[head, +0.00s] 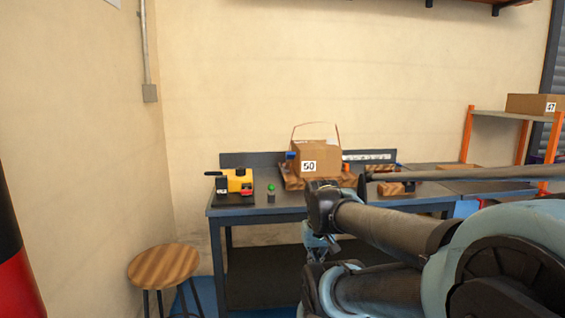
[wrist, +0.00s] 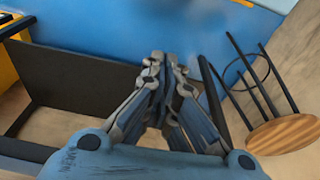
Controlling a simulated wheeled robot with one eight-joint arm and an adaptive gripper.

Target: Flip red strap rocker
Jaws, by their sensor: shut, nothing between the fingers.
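A yellow and black machine (head: 238,180) sits on the left end of the workbench in the head view. A small red part (head: 247,191), possibly the red strap rocker, shows low on its front right; its tilt is too small to tell. My gripper (wrist: 163,62) is shut and empty, with its fingertips together in the wrist view. In the head view, my gripper (head: 320,252) hangs in front of the bench, below the bench top and to the right of the machine. The machine and its red part are not visible in the wrist view.
The dark workbench (head: 290,212) also holds a green-topped item (head: 271,192) and a cardboard box marked 50 (head: 316,158). A wooden stool (head: 163,265) stands left of the bench; it also shows in the wrist view (wrist: 285,133). Blue floor (wrist: 195,38) lies beyond my fingertips.

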